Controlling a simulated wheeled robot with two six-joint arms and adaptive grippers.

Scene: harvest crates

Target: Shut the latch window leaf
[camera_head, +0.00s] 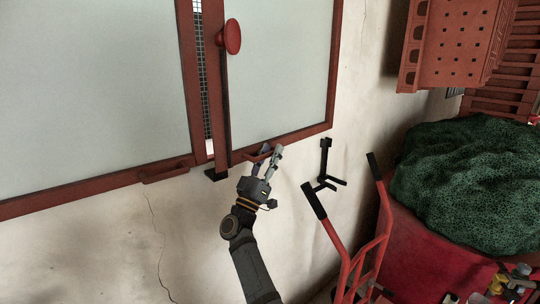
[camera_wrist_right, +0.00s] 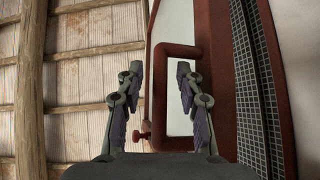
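The window has two red-framed leaves with pale panes, a left leaf (camera_head: 95,191) and a right leaf (camera_head: 290,136). A narrow gap with dark mesh (camera_head: 208,125) shows between them, so a leaf stands ajar. A red round knob (camera_head: 232,37) sits high beside the gap. My right gripper (camera_head: 270,152) is at the right leaf's lower edge, by its red handle (camera_head: 250,156). In the right wrist view the gripper (camera_wrist_right: 161,95) is open, and the handle's bar (camera_wrist_right: 159,85) appears between the fingers; contact cannot be told. My left gripper is not in view.
Another red handle (camera_head: 165,171) is on the left leaf's lower rail. A red hand truck (camera_head: 352,255) with black grips stands right of my right arm. A green mesh heap (camera_head: 455,185) and an orange crate (camera_head: 450,45) are further right.

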